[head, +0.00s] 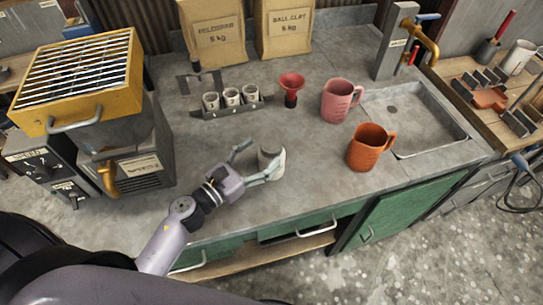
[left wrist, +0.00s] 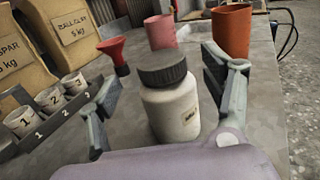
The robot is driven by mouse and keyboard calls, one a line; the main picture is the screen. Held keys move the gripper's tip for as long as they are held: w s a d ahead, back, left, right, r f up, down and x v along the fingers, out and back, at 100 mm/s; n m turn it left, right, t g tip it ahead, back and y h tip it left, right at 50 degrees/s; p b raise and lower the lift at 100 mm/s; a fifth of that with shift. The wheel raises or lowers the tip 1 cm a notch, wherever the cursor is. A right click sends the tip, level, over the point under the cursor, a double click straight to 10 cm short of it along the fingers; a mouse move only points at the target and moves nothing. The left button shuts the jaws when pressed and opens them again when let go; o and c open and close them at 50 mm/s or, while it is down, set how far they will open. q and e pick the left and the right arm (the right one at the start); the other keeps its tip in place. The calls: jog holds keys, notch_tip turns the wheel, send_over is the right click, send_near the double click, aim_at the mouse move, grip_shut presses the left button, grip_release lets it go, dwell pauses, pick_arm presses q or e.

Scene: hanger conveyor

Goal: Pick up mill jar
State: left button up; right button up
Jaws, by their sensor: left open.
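The mill jar (left wrist: 170,105) is a white jar with a dark ribbed lid and a small label. It stands upright on the grey counter, and in the head view the jar (head: 272,163) is partly hidden by a finger. My left gripper (head: 258,162) is open at the jar. In the left wrist view the fingers of my left gripper (left wrist: 167,105) are spread on either side of the jar; the right finger is closer to it than the left one. I cannot tell whether either finger touches it. My right gripper is not in view.
Behind the jar stand a red funnel (head: 291,88), a rack of numbered cups (head: 231,101), a pink jug (head: 338,101) and an orange jug (head: 369,147). A sink (head: 418,120) is at right, a yellow-topped machine (head: 80,85) at left. The counter's front middle is clear.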

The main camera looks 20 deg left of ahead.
pick_arm(q)
jog(key=p+x, duration=0.1)
jog(key=x, duration=0.3)
jog(key=shift+w+d+f+p, duration=0.1)
jog(key=shift+w+d+p, duration=0.1)
jog(key=shift+d+p, duration=0.1)
jog(key=shift+a, duration=0.1)
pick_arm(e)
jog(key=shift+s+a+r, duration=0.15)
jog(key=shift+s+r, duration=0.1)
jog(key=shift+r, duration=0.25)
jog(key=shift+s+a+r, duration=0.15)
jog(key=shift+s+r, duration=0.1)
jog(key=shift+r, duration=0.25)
pick_arm(q)
jog(key=shift+c, duration=0.2)
jog(key=c, duration=0.5)
jog(key=shift+s, duration=0.1)
grip_shut()
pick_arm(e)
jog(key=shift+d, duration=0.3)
pick_arm(q)
jog(key=shift+a, duration=0.1)
